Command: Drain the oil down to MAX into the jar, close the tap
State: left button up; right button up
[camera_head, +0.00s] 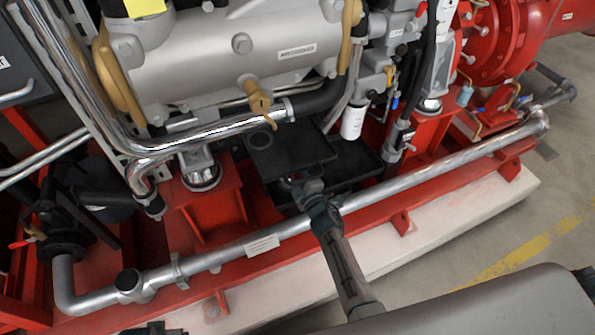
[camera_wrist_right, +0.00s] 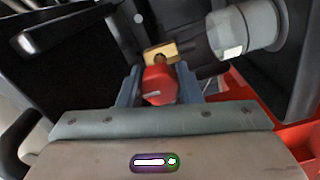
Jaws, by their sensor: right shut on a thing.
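My right gripper (camera_head: 303,188) reaches under the engine, beside the black trays. In the right wrist view its two fingers (camera_wrist_right: 158,92) are shut on the red tap handle (camera_wrist_right: 158,84), one on each side. The tap's brass body (camera_wrist_right: 161,52) shows just beyond the handle. A pale grey, partly see-through cylinder (camera_wrist_right: 246,30) with a white patch lies to the right of the tap; I cannot tell whether it is the jar. No oil flow, oil level or MAX mark can be made out.
The silver engine (camera_head: 230,50) hangs above black trays (camera_head: 290,150). A white filter (camera_head: 352,122) hangs to the right. A long silver pipe (camera_head: 440,170) crosses below my right gripper's reach, along the red frame (camera_head: 400,222). Open floor (camera_head: 520,235) lies at lower right.

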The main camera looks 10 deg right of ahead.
pick_arm(q)
jog(key=shift+f, duration=0.1)
pick_arm(e)
jog(key=shift+f, duration=0.1)
jog(key=o, duration=1)
jog(key=shift+c, duration=0.2)
jog(key=shift+s, duration=0.25)
pick_arm(q)
notch_tip(320, 180, down, 2)
jog(key=shift+s+a+p, duration=0.1)
jog(key=shift+p, duration=0.25)
pick_arm(e)
jog(key=s+d, duration=0.2)
jog(key=s, duration=0.8)
jog(key=shift+s, duration=0.1)
